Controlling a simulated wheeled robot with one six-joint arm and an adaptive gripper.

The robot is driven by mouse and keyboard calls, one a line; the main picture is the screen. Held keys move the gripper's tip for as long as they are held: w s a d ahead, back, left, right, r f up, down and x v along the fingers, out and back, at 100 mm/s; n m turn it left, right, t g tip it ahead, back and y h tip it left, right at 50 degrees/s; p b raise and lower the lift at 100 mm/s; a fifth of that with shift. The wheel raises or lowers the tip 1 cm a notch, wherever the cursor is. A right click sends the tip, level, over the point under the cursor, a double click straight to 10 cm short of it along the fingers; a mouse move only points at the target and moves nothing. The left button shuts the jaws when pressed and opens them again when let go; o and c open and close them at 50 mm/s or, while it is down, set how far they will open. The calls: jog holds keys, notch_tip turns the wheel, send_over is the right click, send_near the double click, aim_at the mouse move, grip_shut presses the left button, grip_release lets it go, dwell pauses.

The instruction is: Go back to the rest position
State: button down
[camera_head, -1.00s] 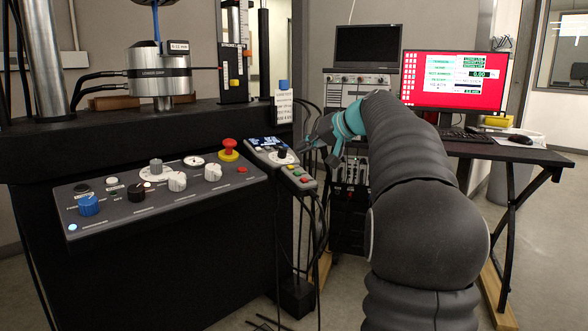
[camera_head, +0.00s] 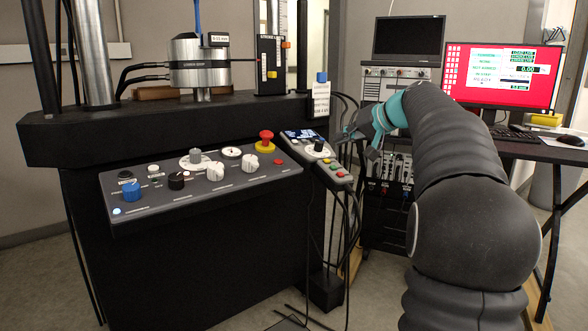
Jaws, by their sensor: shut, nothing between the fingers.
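My gripper (camera_head: 350,134) is at the end of my dark, sleeved arm, just right of the handheld control box. It is small in view and partly turned away, with its fingers together and nothing held. The handheld control box (camera_head: 325,165), with a small lit screen, a black knob and coloured buttons, sits at the right end of the machine's front. The fingertips look apart from it, though the exact gap is hard to tell.
A sloped control panel (camera_head: 195,182) with knobs and a red emergency button (camera_head: 265,138) lies to the left. A red-screened monitor (camera_head: 500,75) stands on a desk at right. Cables (camera_head: 345,235) hang below the control box. Floor is free at the lower middle.

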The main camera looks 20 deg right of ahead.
jog(key=s+a+f+n+g+h+p, duration=0.1)
jog(key=s+a+f+g+h+p, duration=0.3)
jog(key=s+a, duration=1.15)
jog(key=s+a+f+n+p, duration=0.1)
jog(key=s+a+f, duration=0.1)
jog(key=s+f, duration=0.5)
jog(key=s+a+f+n+g+h, duration=0.1)
jog(key=s+a+f, duration=0.2)
jog(key=s+f, duration=0.5)
jog(key=s, duration=0.6)
jog(key=shift+s+a+f+n+p, duration=0.2)
jog(key=shift+s+a+n+p, duration=0.1)
jog(key=shift+n+p, duration=0.1)
dwell(3.2)
